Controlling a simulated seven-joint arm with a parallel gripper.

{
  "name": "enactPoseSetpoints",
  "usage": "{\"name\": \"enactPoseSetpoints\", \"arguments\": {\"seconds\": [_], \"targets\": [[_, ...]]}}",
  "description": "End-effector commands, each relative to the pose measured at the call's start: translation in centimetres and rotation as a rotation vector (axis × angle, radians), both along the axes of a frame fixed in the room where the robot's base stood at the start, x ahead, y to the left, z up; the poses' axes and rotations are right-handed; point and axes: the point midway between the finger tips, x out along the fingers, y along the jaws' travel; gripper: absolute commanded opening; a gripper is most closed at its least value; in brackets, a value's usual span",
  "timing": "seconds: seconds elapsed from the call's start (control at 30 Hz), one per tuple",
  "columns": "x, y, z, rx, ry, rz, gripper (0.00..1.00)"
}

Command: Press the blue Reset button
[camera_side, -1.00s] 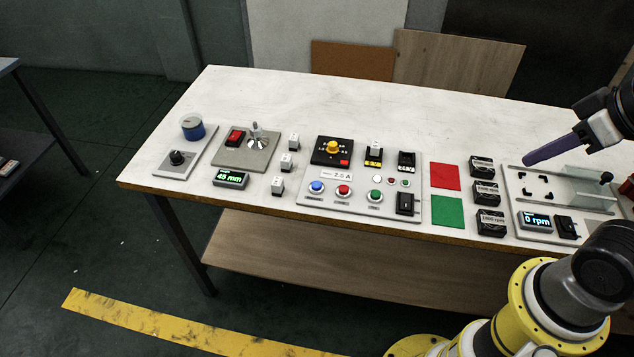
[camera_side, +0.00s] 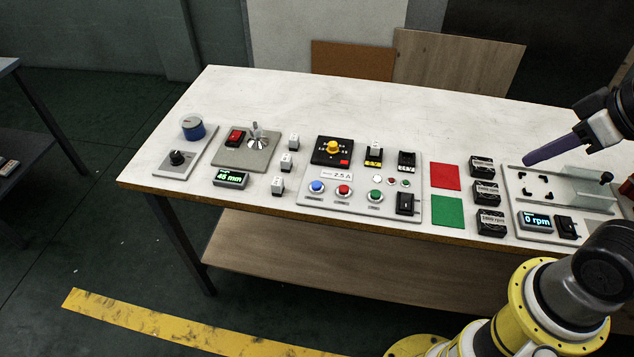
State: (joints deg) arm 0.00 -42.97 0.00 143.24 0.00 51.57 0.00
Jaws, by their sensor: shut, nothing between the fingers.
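The blue button (camera_side: 317,186) is at the left of a row of round buttons on the front of the grey control panel (camera_side: 330,207). Its label is too small to read. A red button (camera_side: 343,190) and a green button (camera_side: 375,195) sit to its right. My gripper (camera_side: 527,161) is shut and empty, a purple finger shape pointing left. It hangs over the right part of the table, far to the right of the blue button and apart from it.
A yellow knob (camera_side: 333,147) on a black plate stands behind the buttons. Red (camera_side: 445,176) and green (camera_side: 447,211) squares and several black boxes (camera_side: 486,194) lie between panel and gripper. A 0 rpm display (camera_side: 535,221) is at right. The table's back (camera_side: 300,100) is clear.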

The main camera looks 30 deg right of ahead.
Motion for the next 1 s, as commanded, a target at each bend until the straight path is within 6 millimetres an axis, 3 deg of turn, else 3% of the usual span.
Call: {"name": "enactPoseSetpoints", "arguments": {"seconds": [0.87, 1.0], "targets": [[0.0, 0.0, 0.01, 0.002, 0.0, -0.004, 0.0], [0.76, -0.04, 0.46, 0.031, -0.04, -0.06, 0.0]]}}
